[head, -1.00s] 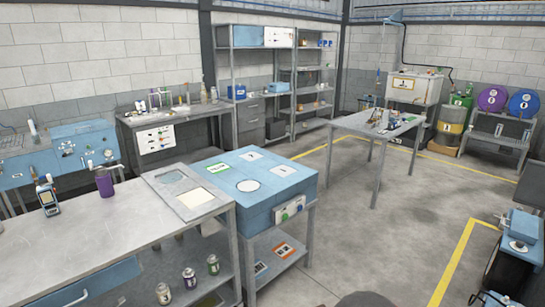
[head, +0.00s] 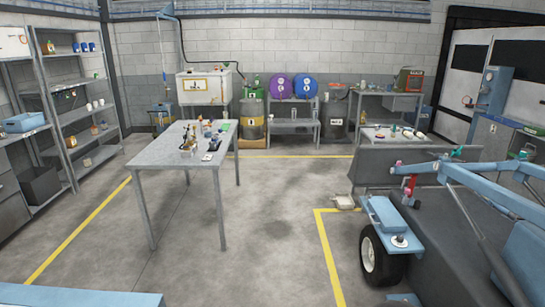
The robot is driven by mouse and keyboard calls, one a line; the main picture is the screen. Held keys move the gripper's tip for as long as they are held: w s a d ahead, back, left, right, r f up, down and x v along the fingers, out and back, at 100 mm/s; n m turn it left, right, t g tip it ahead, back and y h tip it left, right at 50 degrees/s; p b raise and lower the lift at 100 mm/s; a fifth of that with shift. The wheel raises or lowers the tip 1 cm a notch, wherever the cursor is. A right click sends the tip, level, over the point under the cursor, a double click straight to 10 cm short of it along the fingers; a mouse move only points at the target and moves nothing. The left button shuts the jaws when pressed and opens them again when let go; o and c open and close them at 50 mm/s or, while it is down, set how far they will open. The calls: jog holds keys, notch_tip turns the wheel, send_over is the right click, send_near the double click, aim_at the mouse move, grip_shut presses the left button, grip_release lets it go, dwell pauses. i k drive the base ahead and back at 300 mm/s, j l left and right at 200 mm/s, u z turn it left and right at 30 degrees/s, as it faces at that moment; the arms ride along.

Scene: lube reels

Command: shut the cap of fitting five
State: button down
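A wheeled machine with a light blue frame (head: 470,172) stands at the right. Several small coloured parts sit along it, among them a red one (head: 409,187) and a green one (head: 457,151). They may be fittings or caps, but they are too small to tell. I cannot make out any number, so I cannot tell which is fitting five or whether its cap is open. My gripper is not in view.
A grey table (head: 165,152) with small items stands left of centre. Shelves (head: 75,110) line the left wall. Purple (head: 280,87) and blue (head: 304,82) reels are at the back. The floor (head: 270,215) between table and machine is clear. The machine's black tyre (head: 375,257) stands on the floor.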

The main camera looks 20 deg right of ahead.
aim_at(456, 152)
jog(key=i+l+z, duration=0.15)
jog(key=i+z, duration=0.3)
jog(key=i, duration=0.45)
jog(key=i+j+z, duration=0.15)
jog(key=i+z, duration=0.25)
jog(key=i, duration=0.55)
jog(key=i+l+z, duration=0.2)
jog(key=i+l, duration=0.2)
jog(key=i+l+z, duration=0.2)
jog(key=i+l, duration=0.15)
jog(key=i, duration=0.15)
